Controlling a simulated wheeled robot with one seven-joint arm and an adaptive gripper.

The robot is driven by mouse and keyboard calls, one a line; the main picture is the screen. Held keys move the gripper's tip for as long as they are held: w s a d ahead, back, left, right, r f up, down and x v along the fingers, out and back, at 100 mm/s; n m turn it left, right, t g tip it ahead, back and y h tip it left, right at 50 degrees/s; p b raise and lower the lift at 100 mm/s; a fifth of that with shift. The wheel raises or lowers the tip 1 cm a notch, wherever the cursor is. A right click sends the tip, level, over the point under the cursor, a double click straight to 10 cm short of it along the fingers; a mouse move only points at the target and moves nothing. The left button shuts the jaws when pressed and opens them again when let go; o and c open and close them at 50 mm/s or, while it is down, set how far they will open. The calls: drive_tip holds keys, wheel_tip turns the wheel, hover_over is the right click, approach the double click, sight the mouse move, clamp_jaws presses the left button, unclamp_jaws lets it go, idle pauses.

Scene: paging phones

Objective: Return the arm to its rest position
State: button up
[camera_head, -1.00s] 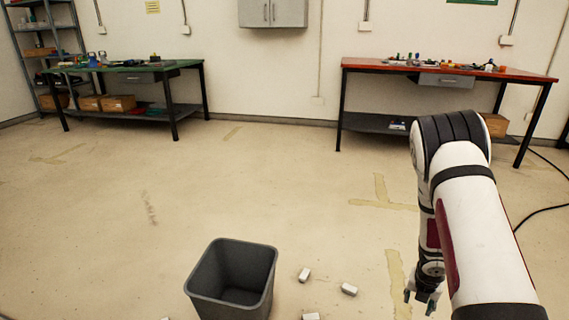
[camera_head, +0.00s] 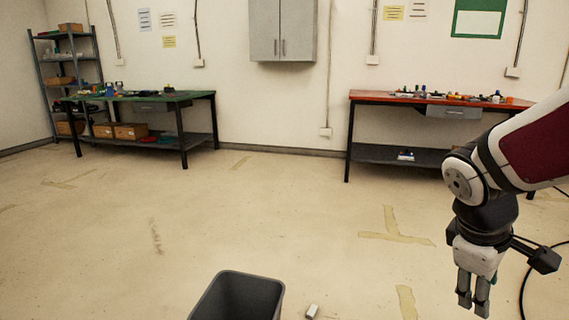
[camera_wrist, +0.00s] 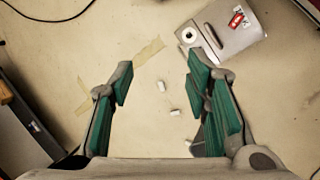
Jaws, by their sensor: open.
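My gripper (camera_head: 473,298) hangs at the lower right of the head view, pointing down over the floor, clear of the tables. In the wrist view my gripper (camera_wrist: 160,88) shows two green-padded fingers set wide apart. My white and dark red arm comes in from the right edge of the head view and bends down at the wrist.
A grey bin (camera_head: 237,299) stands on the floor, its lower part cut off. A small white block (camera_head: 312,311) lies beside it; several show in the wrist view. A green-topped table (camera_head: 140,97) and red-topped table (camera_head: 430,98) stand at the back. The middle floor is clear.

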drive_tip(key=s+a+r+m+g+y, duration=0.15)
drive_tip(key=s+a+m, duration=0.25)
drive_tip(key=s+a, duration=0.5)
drive_tip(key=s+a+r+m+y, duration=0.25)
drive_tip(key=s+a, duration=0.35)
drive_tip(key=s, duration=0.6)
wheel_tip(320, 180, up, 34)
drive_tip(key=d+t+p, duration=0.1)
drive_tip(key=t+p, duration=0.3)
drive_tip(key=p, duration=2.8)
drive_tip(key=shift+w+f+y+p, duration=0.15)
drive_tip(key=shift+f+y+p, duration=0.15)
drive_tip(key=shift+p, duration=0.1)
